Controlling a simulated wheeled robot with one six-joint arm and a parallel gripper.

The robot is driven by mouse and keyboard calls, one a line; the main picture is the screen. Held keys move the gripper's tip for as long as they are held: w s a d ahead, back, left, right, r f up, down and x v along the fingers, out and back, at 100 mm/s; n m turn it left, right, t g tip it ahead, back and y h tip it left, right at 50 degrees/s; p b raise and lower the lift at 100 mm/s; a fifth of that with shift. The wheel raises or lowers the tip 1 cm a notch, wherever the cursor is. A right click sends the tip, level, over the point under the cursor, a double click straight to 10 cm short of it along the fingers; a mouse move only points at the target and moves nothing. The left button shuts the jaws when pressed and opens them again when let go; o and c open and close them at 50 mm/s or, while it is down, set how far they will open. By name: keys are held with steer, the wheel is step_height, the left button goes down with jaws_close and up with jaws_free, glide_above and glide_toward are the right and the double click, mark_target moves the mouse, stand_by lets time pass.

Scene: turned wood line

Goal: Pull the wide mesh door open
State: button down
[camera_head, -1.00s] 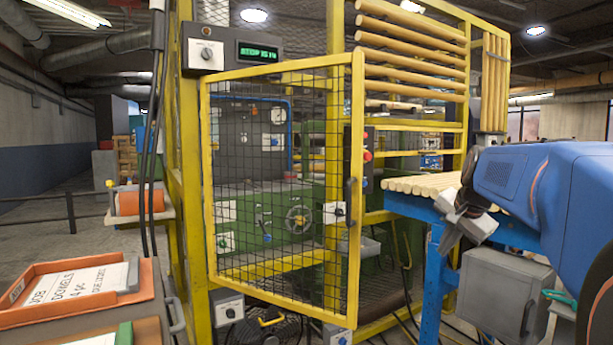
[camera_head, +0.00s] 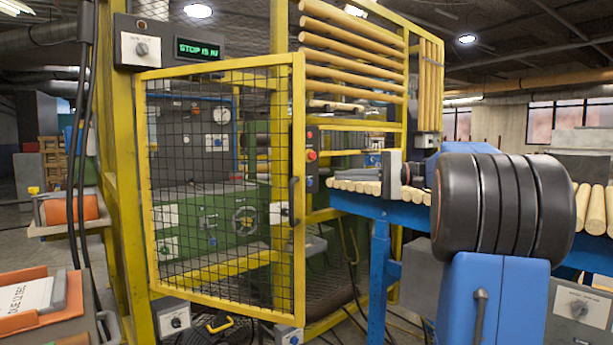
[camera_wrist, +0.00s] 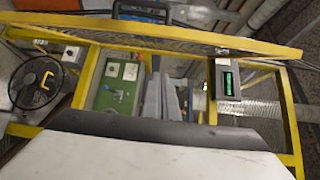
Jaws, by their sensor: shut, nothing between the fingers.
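The wide mesh door (camera_head: 222,190) has a yellow frame and dark wire mesh. It stands left of centre in the head view, ajar, its right edge swung toward me. A dark upright handle (camera_head: 293,200) is on its right stile. My gripper (camera_head: 388,174) is shut and empty, to the right of the handle and apart from it in the picture. It is small there and partly hidden by my own arm.
A control box with a green display (camera_head: 198,49) is above the door's left. An orange tray (camera_head: 45,305) is at lower left. Cables and small boxes lie on the floor by the door.

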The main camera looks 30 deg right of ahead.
steer(key=w+a, duration=0.2)
steer(key=a, duration=0.9)
steer(key=shift+w+r, duration=0.15)
steer(key=shift+r, duration=0.2)
steer(key=shift+a, duration=0.1)
steer(key=s+a+m+t+h, duration=0.1)
steer(key=s+a, duration=0.6)
steer(key=a, duration=0.2)
steer(key=s+a+m+t+h, duration=0.1)
steer(key=s+a+t, duration=0.1)
steer(key=s+a, duration=0.5)
steer(key=a, duration=0.2)
steer(key=shift+a, duration=0.35)
steer(key=shift+w, duration=0.1)
